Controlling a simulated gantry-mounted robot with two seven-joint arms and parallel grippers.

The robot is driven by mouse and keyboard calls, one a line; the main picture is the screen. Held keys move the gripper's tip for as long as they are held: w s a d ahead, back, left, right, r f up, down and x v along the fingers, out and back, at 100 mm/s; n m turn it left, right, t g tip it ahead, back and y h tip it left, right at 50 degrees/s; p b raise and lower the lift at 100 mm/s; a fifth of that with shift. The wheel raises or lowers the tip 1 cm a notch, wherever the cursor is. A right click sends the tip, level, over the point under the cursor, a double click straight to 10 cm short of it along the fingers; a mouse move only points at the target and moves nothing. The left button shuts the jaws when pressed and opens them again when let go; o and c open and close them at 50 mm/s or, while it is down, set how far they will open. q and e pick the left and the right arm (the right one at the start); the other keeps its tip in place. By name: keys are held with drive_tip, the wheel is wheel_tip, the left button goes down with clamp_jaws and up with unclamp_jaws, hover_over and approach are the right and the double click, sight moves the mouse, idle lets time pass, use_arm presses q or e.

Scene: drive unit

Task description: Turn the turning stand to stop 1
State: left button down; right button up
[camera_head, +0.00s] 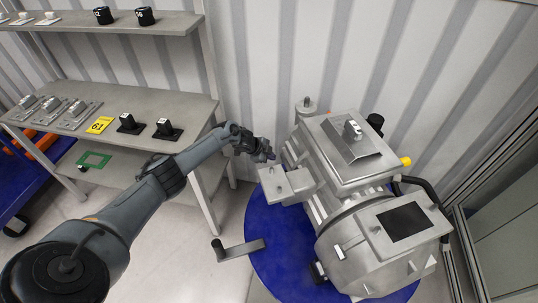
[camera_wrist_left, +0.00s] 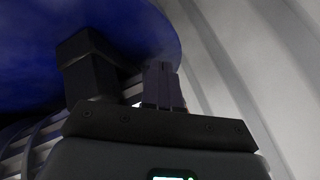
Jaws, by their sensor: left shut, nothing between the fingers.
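The turning stand (camera_head: 263,220) is a round blue disc low on the floor, bearing a large grey drive unit (camera_head: 335,205). A grey lever with an upright knob (camera_head: 238,250) sticks out to the left at the stand's front left edge. My left gripper (camera_head: 270,156) is shut and empty, at the far left of the drive unit, just behind its grey side box (camera_head: 286,184). I cannot tell whether it touches the unit. In the left wrist view the closed fingers (camera_wrist_left: 163,82) show against a blue surface (camera_wrist_left: 40,45). Stop marks cannot be made out. My right gripper is not in view.
A grey shelf bench (camera_head: 150,100) with small parts and a yellow label (camera_head: 99,125) stands at the left. A corrugated wall (camera_head: 350,50) is close behind the unit, and a framed panel (camera_head: 500,210) stands at the right. Floor is clear left of the stand.

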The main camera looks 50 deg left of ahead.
use_arm(q)
drive_tip(key=s+a+r+p, duration=0.3)
drive_tip(key=s+a+r, duration=0.3)
drive_tip(key=a+r, duration=0.1)
drive_tip(key=shift+s+r, duration=0.25)
drive_tip(key=shift+r, duration=0.25)
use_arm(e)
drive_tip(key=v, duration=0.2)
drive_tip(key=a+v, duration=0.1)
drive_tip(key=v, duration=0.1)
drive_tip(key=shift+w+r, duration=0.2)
